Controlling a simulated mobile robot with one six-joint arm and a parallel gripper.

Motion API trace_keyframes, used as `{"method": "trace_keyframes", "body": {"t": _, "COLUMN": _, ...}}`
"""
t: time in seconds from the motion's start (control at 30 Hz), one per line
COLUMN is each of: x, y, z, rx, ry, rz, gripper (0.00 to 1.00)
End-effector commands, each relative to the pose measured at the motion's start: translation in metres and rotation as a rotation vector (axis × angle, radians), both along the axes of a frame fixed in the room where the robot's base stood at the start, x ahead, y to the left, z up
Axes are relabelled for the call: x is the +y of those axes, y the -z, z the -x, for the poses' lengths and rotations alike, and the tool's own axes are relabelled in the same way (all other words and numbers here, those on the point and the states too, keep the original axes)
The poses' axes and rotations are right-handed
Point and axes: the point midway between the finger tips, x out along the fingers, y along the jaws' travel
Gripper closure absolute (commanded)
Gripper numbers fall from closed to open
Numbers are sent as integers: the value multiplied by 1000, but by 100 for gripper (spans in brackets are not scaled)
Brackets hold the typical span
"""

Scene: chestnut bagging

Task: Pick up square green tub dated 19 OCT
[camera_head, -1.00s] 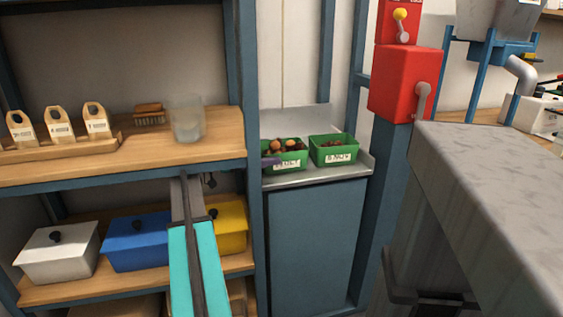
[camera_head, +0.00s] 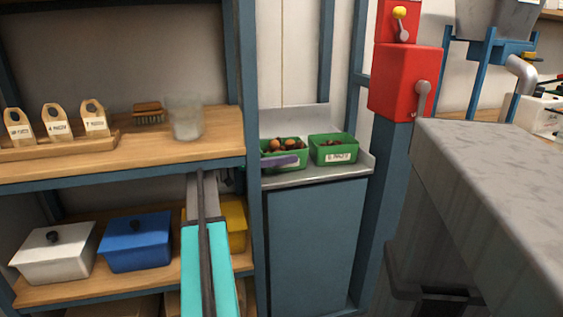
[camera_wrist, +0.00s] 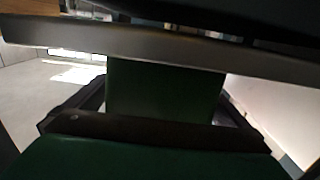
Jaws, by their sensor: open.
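Two green tubs with brown contents stand side by side on a grey metal shelf (camera_head: 318,174) in the head view. The left tub (camera_head: 297,168) has its front label covered now, so its date cannot be read. The right tub (camera_head: 345,149) has a white label that looks like a NOV date, but it is blurred. My gripper (camera_head: 281,161) shows as a purple part across the front of the left tub. The rest of it is hidden behind the blue post. The wrist view shows a green surface (camera_wrist: 165,92) close up between dark bars; contact cannot be told.
A blue post (camera_head: 245,120) stands just left of the tubs, close to my arm. A red box (camera_head: 402,85) on a blue column is at their right. The wooden shelf (camera_head: 215,150) holds a glass (camera_head: 186,120), a brush and tagged blocks. Lidded boxes, one blue (camera_head: 137,245), sit below.

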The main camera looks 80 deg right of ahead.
Motion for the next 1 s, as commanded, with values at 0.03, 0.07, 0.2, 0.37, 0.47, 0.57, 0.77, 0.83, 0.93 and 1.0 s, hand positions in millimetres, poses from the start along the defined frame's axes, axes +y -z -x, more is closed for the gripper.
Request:
{"method": "trace_keyframes", "body": {"t": 0.03, "x": -1, "y": 0, "z": 2, "rx": 0, "ry": 0, "rz": 0, "gripper": 0}}
{"method": "trace_keyframes", "body": {"t": 0.07, "x": -1, "y": 0, "z": 3, "rx": 0, "ry": 0, "rz": 0, "gripper": 0}}
{"method": "trace_keyframes", "body": {"t": 0.2, "x": -2, "y": 0, "z": 3, "rx": 0, "ry": 0, "rz": 0, "gripper": 0}}
{"method": "trace_keyframes", "body": {"t": 0.37, "x": -2, "y": 0, "z": 3, "rx": 0, "ry": -1, "rz": 0, "gripper": 0}}
{"method": "trace_keyframes", "body": {"t": 0.47, "x": -1, "y": 0, "z": 3, "rx": 0, "ry": -1, "rz": 0, "gripper": 0}}
{"method": "trace_keyframes", "body": {"t": 0.57, "x": -1, "y": 0, "z": 3, "rx": 0, "ry": -1, "rz": 0, "gripper": 0}}
{"method": "trace_keyframes", "body": {"t": 0.77, "x": -1, "y": 0, "z": 2, "rx": 0, "ry": -1, "rz": 0, "gripper": 25}}
{"method": "trace_keyframes", "body": {"t": 0.83, "x": -1, "y": 0, "z": 2, "rx": 0, "ry": -1, "rz": 0, "gripper": 37}}
{"method": "trace_keyframes", "body": {"t": 0.93, "x": -1, "y": -1, "z": 2, "rx": 2, "ry": -1, "rz": 1, "gripper": 51}}
{"method": "trace_keyframes", "body": {"t": 1.0, "x": -1, "y": -1, "z": 2, "rx": 2, "ry": -1, "rz": 1, "gripper": 51}}
